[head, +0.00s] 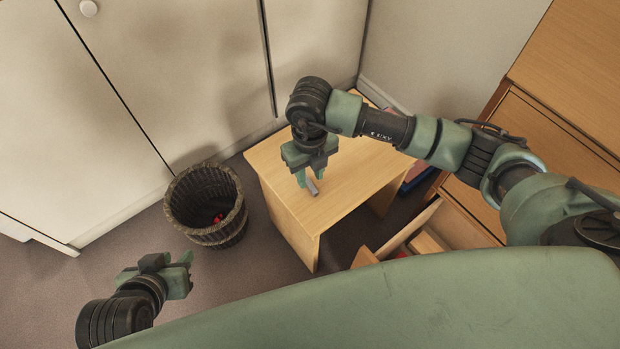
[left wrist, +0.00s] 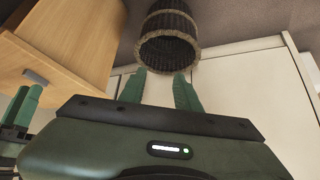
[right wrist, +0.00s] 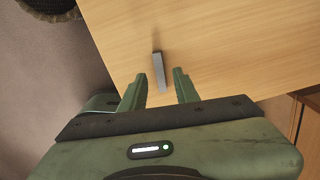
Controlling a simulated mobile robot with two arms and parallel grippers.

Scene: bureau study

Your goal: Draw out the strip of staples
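The strip of staples is a short grey bar (head: 314,187) on the light wooden desk (head: 355,165), near its front left edge. It also shows in the right wrist view (right wrist: 159,72), just ahead of and between the fingertips, with a gap on both sides. My right gripper (head: 308,181) points down over the desk top at the strip. Its green fingers are apart, and nothing is clamped between them. My left gripper (head: 187,265) is open and empty, low in front of the basket and away from the desk. Its fingers stand apart in the left wrist view (left wrist: 160,88).
A dark wicker basket (head: 206,236) with something red inside stands on the floor left of the desk. Pale cabinets (head: 170,60) close off the back. An open drawer (head: 445,228) lies to the right, beside wooden furniture (head: 560,130). Most of the desk top is clear.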

